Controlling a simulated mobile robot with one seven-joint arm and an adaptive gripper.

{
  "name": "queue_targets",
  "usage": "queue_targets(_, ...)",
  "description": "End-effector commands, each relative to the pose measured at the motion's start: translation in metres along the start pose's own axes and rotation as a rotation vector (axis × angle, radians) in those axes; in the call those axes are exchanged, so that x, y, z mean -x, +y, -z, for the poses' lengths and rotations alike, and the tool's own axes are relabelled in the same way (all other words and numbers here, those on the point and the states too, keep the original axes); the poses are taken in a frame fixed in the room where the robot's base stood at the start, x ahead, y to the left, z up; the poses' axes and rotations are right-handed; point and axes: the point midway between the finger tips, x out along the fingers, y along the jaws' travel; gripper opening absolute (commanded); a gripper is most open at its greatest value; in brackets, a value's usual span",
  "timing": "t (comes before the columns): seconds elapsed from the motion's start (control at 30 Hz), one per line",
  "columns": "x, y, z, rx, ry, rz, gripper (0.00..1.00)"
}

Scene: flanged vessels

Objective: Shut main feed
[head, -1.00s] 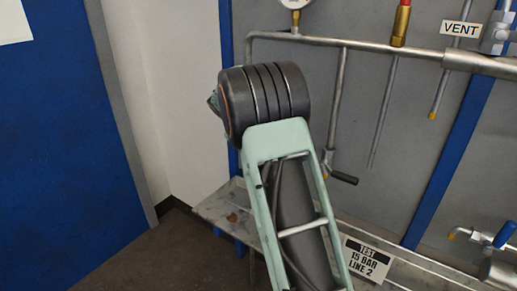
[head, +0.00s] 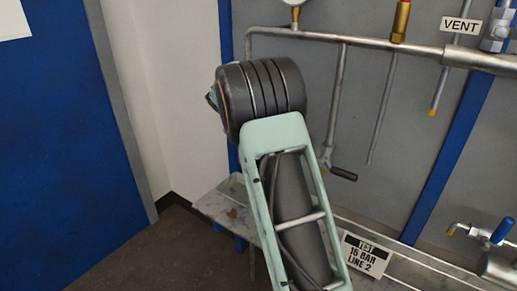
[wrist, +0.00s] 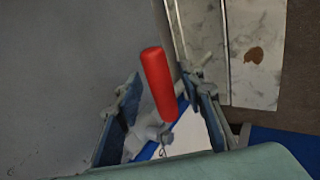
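A red handle (wrist: 158,82) on a metal valve body (wrist: 150,132) shows in the wrist view. No label naming the main feed is readable. My gripper (wrist: 163,92) is open, with its blue-grey fingers on the left and right of the handle. Gaps show on both sides, so I see no grip on it. In the head view my arm hides the gripper and the red handle.
A steel pipe (head: 390,48) runs along the grey panel. A black-handled valve (head: 343,173) hangs right of my arm, and a blue-handled valve (head: 502,230) is at lower right. A "LINE 2" label (head: 366,253) sits on the ledge. A blue panel (head: 60,140) stands left.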

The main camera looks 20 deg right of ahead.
Motion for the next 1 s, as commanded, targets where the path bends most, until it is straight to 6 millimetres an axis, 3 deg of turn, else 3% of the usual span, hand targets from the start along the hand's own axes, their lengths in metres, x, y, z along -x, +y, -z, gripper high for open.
queue_targets(0.17, 0.017, 0.001, 0.001, 0.0, 0.004, -0.001, 0.36)
queue_targets(0.6, 0.103, 0.0, 0.001, 0.0, 0.003, -0.001, 0.36)
queue_targets(0.8, 0.119, 0.0, 0.0, 0.0, 0.001, 0.0, 0.36)
queue_targets(1.0, 0.12, 0.0, 0.0, 0.0, 0.0, 0.0, 0.36)
